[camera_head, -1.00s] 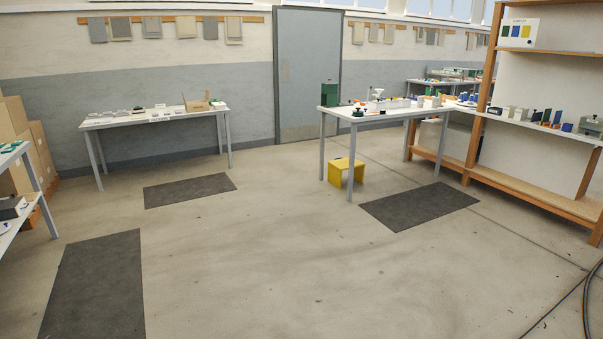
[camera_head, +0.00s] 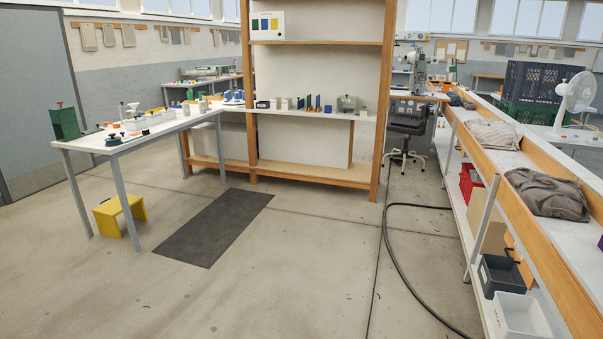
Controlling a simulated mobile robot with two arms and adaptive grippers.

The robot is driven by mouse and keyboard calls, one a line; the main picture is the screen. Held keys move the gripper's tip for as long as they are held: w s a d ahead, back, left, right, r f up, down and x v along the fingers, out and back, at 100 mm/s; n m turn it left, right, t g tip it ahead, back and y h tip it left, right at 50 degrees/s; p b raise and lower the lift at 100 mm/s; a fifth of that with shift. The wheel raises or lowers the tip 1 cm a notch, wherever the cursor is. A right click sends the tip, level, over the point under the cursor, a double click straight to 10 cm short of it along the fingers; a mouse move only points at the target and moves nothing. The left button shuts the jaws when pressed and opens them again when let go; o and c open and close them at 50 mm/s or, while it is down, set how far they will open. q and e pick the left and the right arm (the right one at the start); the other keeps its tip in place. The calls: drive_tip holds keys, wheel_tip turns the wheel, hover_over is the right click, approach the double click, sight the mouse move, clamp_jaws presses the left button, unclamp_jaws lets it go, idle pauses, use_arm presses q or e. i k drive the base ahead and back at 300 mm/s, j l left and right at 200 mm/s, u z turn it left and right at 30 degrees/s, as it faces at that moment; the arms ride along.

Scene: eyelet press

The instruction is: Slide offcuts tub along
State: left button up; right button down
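No tub in view is plainly marked as the offcuts tub. On the low shelf under the long bench at right stand a dark grey tub (camera_head: 501,276) and, nearer to me, a white tub (camera_head: 520,316). The white tub is partly cut off by the bottom edge. A red bin (camera_head: 471,183) stands farther back on the same shelf. I cannot tell what the tubs hold. Neither of my grippers is in view.
The long wood-edged bench (camera_head: 545,240) runs along the right, with grey cloth heaps (camera_head: 547,193) on top. A black hose (camera_head: 399,259) curves over the floor. A white table (camera_head: 150,135), a yellow stool (camera_head: 120,216) and a dark mat (camera_head: 215,228) are at left. The middle floor is open.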

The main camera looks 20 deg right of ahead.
sight(496, 273)
drive_tip(key=i+l+z, duration=0.2)
drive_tip(key=i+z, duration=0.15)
drive_tip(key=i, duration=0.2)
drive_tip(key=i+z, duration=0.35)
drive_tip(key=i, duration=0.2)
drive_tip(key=i+j+z, duration=0.1)
drive_tip(key=i+z, duration=0.25)
drive_tip(key=i, duration=0.25)
drive_tip(key=i+z, duration=0.15)
drive_tip(key=i, duration=0.4)
drive_tip(key=i+j+z, duration=0.15)
drive_tip(key=i, duration=0.4)
drive_tip(key=i+j+z, duration=0.15)
drive_tip(key=i, duration=0.45)
